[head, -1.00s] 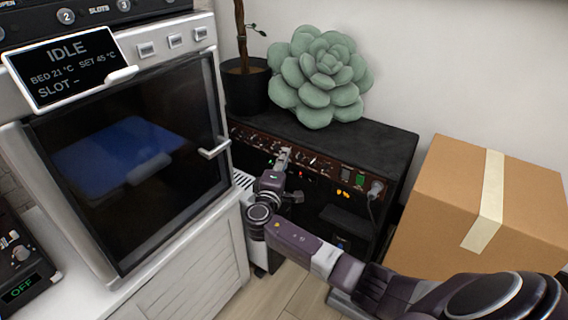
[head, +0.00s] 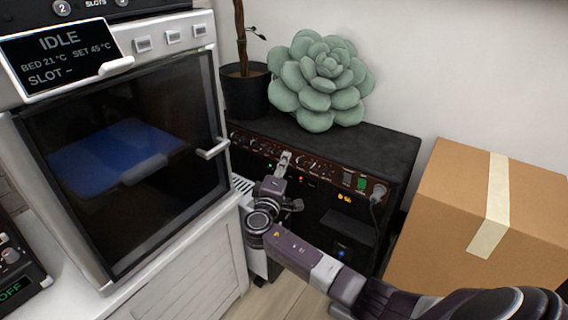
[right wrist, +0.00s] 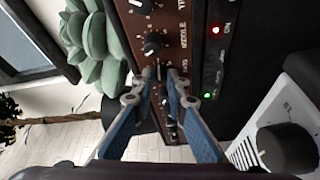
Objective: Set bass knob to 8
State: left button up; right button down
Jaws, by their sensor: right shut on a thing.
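A black amplifier (head: 385,150) stands against the wall, with a brown control panel (head: 318,168) holding a row of knobs. My right gripper (head: 285,157) reaches the panel. In the right wrist view its blue-sided fingers (right wrist: 163,88) are closed on a small knob that they mostly hide. The label beside it is partly covered and appears to be the bass one. A black knob (right wrist: 153,44) with a white pointer sits clear beside it, near the label "MIDDLE". The pointer and setting of the held knob cannot be read. My left gripper is not in view.
A green succulent cushion (head: 320,80) and a potted plant (head: 246,92) stand on the amplifier. A white cabinet machine (head: 150,235) stands close on the left. A cardboard box (head: 445,200) stands to the right. A plug (head: 378,192) with a cable sits in the panel's right end.

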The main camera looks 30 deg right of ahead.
jog(key=c, duration=1.9)
grip_release()
jog(key=v, duration=1.2)
jog(key=shift+s+f, duration=0.1)
